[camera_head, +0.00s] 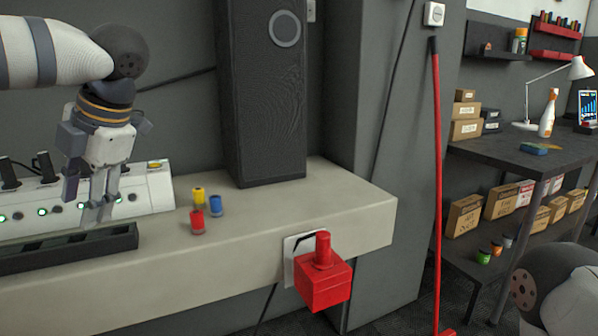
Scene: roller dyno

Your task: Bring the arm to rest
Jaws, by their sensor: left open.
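My left arm (60,55) comes in from the upper left. My left gripper (88,210) hangs from it, pointing down, over the left part of the pale bench. It is open, with nothing seen between its fingers. The fingertips are above or beside a dark slotted tray (122,238); I cannot tell whether they touch it. A rounded white and dark part of my right arm (570,295) shows at the lower right. My right gripper is out of view.
White control box (155,190) stands behind the left gripper. Yellow (198,195), red (197,222) and blue (216,206) cylinders stand to its right. A tall dark speaker-like box (265,120) stands behind; a red box (323,285) juts from the bench (340,205). Shelves (490,150) stand right.

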